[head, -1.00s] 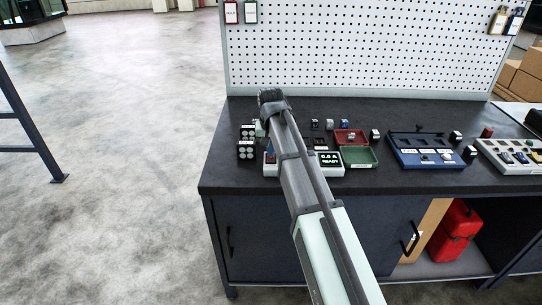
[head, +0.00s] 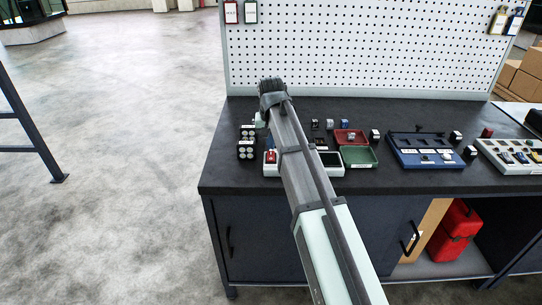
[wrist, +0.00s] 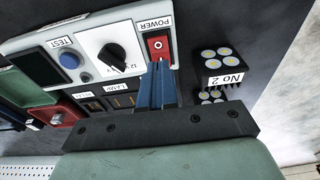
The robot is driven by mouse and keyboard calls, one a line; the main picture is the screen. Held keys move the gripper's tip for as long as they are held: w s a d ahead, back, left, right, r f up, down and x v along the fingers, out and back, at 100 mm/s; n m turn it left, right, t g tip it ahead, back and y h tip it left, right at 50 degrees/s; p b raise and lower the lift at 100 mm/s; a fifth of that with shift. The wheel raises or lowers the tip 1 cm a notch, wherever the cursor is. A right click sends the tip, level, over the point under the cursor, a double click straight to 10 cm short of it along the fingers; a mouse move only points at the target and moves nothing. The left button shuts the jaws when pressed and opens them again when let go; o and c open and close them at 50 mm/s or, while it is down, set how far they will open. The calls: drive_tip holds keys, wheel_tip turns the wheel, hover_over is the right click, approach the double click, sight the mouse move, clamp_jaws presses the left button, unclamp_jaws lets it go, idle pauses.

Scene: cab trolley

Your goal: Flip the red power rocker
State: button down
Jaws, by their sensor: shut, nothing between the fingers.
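In the head view the rocker (head: 271,157) shows as a small red patch at the panel's left end. My gripper (wrist: 160,67) is shut and empty, its blue fingers together. In the wrist view the fingertips are at the rocker's lower edge; I cannot tell whether they touch it. In the head view my arm hides part of the panel, and the fingers are not clear. The panel's display (head: 330,159) is dark.
Beside the rocker are a black rotary knob (wrist: 112,56) and a blue TEST button (wrist: 69,61). A black lamp block (wrist: 222,62) labelled No 2 stands close by. Red (head: 342,137) and green (head: 359,157) trays and a blue tray (head: 404,156) lie to the right.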

sight(271, 158)
wheel_tip(271, 158, up, 4)
drive_tip(key=shift+f, duration=0.2)
idle(0.3)
